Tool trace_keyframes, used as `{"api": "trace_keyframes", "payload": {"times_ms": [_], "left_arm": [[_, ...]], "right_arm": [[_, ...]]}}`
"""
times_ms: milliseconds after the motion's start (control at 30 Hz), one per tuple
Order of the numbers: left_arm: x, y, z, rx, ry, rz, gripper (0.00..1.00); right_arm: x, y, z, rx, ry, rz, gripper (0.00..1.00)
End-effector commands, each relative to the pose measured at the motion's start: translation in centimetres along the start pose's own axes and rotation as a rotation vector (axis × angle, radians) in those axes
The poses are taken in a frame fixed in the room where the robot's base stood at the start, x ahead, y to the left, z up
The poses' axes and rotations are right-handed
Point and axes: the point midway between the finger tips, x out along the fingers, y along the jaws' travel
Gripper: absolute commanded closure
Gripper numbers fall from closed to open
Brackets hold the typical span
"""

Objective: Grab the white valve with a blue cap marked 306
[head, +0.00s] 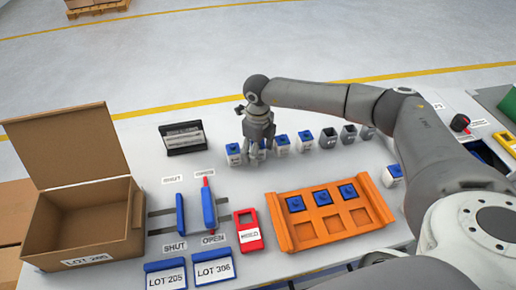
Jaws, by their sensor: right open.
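A row of small white valves with blue caps stands at the back of the white table, among them the leftmost valve (233,158), a middle valve (282,150) and another valve (304,146). The numbers on them are too small to read, so I cannot tell which is marked 306. My right gripper (260,156) points down at the left part of this row, open, and its fingers partly hide a valve there. I cannot tell whether it touches it. A separate blue-capped white valve (392,180) stands at the right, near my arm. My left gripper is not in view.
An orange tray (286,237) holds three blue-capped pieces in its back pockets. Grey blocks (328,142) continue the row.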

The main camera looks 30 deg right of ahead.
Motion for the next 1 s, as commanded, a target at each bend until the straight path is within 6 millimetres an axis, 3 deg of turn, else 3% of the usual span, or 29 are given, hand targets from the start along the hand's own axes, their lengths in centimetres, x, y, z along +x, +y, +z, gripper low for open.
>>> {"api": "trace_keyframes", "payload": {"times_ms": [67,400,767,1000], "left_arm": [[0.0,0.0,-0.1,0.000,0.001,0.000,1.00],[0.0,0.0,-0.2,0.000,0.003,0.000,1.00],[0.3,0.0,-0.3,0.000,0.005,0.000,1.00],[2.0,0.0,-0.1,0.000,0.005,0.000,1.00]], "right_arm": [[0.0,0.0,0.0,0.000,0.000,0.000,0.40],[-0.1,0.0,0.0,0.000,0.000,0.000,0.84],[-0.4,0.0,0.1,0.000,-0.003,0.000,0.85],[-2.9,-0.1,0.1,-0.001,-0.006,-0.002,0.85]]}}
